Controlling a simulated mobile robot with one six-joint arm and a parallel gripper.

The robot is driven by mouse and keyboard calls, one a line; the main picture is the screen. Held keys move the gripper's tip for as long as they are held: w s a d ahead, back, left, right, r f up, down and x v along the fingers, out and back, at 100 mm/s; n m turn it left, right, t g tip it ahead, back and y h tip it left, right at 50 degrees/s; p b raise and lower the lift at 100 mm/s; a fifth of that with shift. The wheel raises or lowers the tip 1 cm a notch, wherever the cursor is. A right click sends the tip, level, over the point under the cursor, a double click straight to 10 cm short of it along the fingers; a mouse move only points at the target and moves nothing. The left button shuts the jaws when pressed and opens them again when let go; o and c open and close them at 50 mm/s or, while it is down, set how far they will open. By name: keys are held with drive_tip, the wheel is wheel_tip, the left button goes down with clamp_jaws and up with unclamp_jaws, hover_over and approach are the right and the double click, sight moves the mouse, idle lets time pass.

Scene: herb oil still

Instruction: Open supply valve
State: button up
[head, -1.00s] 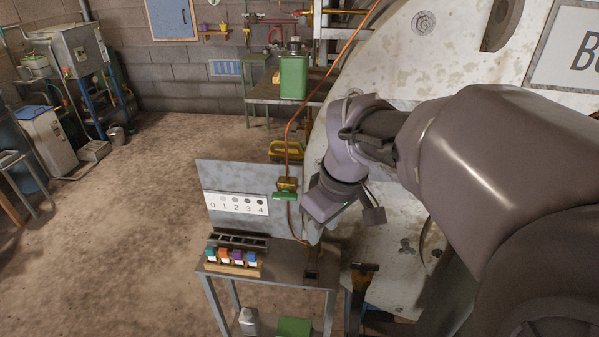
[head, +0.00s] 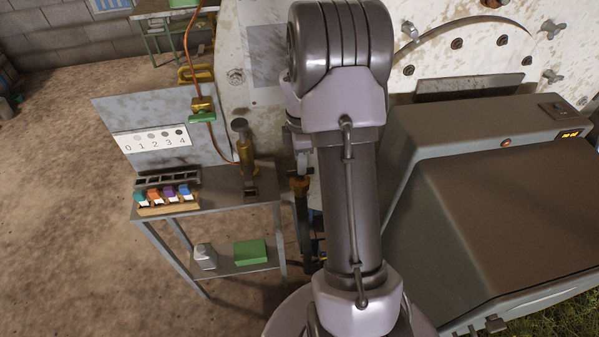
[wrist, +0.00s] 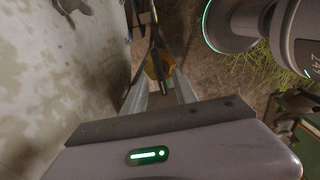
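A small valve with a green handle (head: 202,117) sits on a thin copper pipe, beside the grey upright panel in the head view. I cannot tell from any label whether it is the supply valve. My gripper (wrist: 160,135) shows in the wrist view as a pale housing with a green light and a dark front edge. I see nothing held.
A small metal table (head: 222,204) stands left of my arm with coloured bottles (head: 166,196) and a brass column (head: 244,150). A large pale vessel (head: 240,40) rises behind. A grey-green cabinet (head: 490,190) fills the right. Open floor (head: 60,200) lies left.

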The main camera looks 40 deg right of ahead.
wheel_tip(320, 180, down, 3)
drive_tip(key=shift+r+b, duration=0.1)
drive_tip(key=shift+b, duration=0.2)
clamp_jaws()
drive_tip(key=m+p, duration=0.1)
drive_tip(key=m, duration=0.3)
drive_tip(key=shift+r+p, duration=0.1)
drive_tip(key=shift+p, duration=0.2)
drive_tip(key=m, duration=0.5)
drive_tip(key=shift+p, duration=0.4)
drive_tip(key=m, duration=0.9)
drive_tip(key=shift+m, duration=0.3)
